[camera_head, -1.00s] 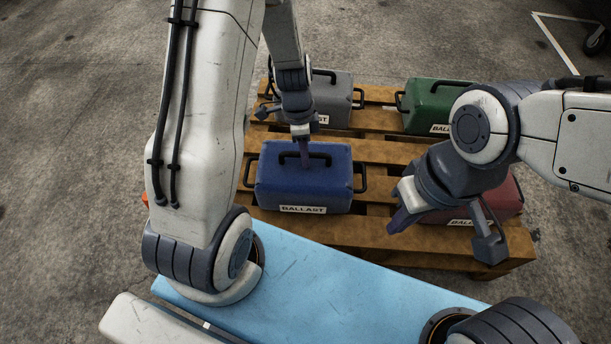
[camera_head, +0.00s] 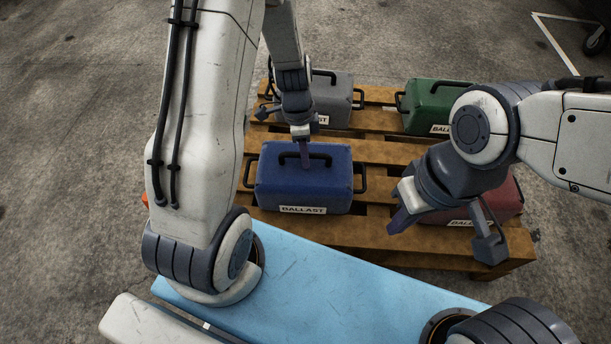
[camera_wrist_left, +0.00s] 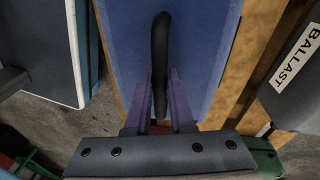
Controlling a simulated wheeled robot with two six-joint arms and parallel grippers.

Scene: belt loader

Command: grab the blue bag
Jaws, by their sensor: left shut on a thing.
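The blue bag (camera_head: 300,189), a box-like case labelled BALLAST, sits upright on the wooden pallet. It has a black handle on top and one at each side. My left gripper (camera_head: 305,160) points down at the top handle, with its purple fingers shut on it. In the left wrist view the fingers (camera_wrist_left: 167,98) lie on either side of the black handle (camera_wrist_left: 160,55), above the blue top (camera_wrist_left: 205,50). My right gripper (camera_head: 403,215) hangs to the right of the blue bag, in front of the red bag. Its fingers overlap, so its opening cannot be judged.
On the wooden pallet (camera_head: 385,152) also stand a grey bag (camera_head: 334,100) behind, a green bag (camera_head: 428,100) at back right and a red bag (camera_head: 505,198) at front right, partly hidden by my right arm. Bare concrete surrounds the pallet.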

